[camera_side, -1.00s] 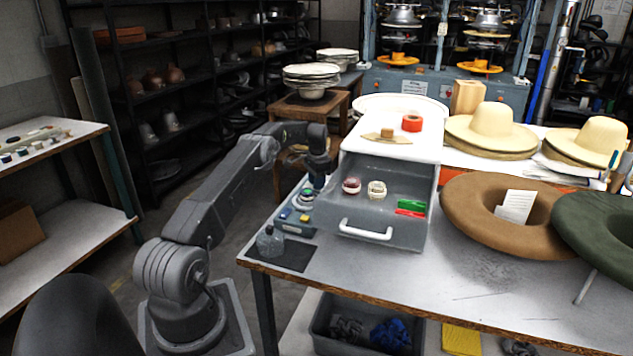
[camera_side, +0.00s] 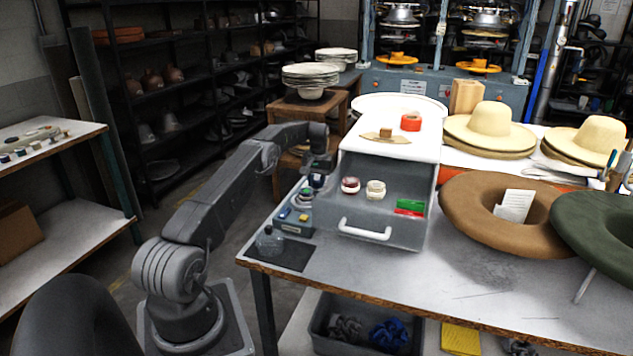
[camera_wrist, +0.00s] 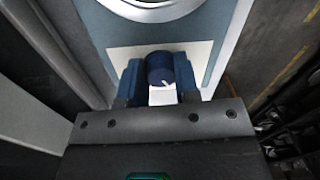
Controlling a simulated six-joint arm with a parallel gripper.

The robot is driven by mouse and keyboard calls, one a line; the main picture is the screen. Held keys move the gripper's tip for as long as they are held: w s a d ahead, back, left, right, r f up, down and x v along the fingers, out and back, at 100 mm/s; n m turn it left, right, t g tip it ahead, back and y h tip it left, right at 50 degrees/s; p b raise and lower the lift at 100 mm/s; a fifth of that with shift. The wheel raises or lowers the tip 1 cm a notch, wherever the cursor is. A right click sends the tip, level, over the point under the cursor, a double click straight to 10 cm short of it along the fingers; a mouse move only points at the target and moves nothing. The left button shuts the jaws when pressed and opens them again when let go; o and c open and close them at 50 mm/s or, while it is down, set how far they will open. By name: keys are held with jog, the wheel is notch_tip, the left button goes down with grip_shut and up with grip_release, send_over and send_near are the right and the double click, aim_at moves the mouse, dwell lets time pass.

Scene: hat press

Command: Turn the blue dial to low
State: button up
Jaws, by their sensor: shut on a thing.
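The blue dial (camera_wrist: 160,68) shows in the wrist view on a pale plate of the control panel (camera_wrist: 116,55). My gripper (camera_wrist: 159,76) is shut on it, with one finger on each side. A small white mark shows on the dial's near side; which setting it points at cannot be read. In the side view, my gripper (camera_side: 317,176) is over the far end of the panel (camera_side: 293,226), left of the drawer, and largely hides the dial there.
The open grey drawer (camera_side: 382,213) stands right beside the panel, holding tape rolls and green and red blocks. A glass bottle (camera_side: 269,241) stands on a dark mat at the near-left table corner. A round, pale-rimmed part (camera_wrist: 150,8) lies beyond the dial.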

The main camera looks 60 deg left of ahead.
aim_at(318, 182)
jog(key=shift+r+n, duration=0.1)
jog(key=shift+n, duration=0.5)
jog(key=o, duration=0.9)
jog(key=shift+o, duration=0.2)
notch_tip(318, 182, up, 7)
jog(key=shift+w+r, duration=0.15)
jog(key=shift+r, duration=0.05)
jog(key=shift+r, duration=0.1)
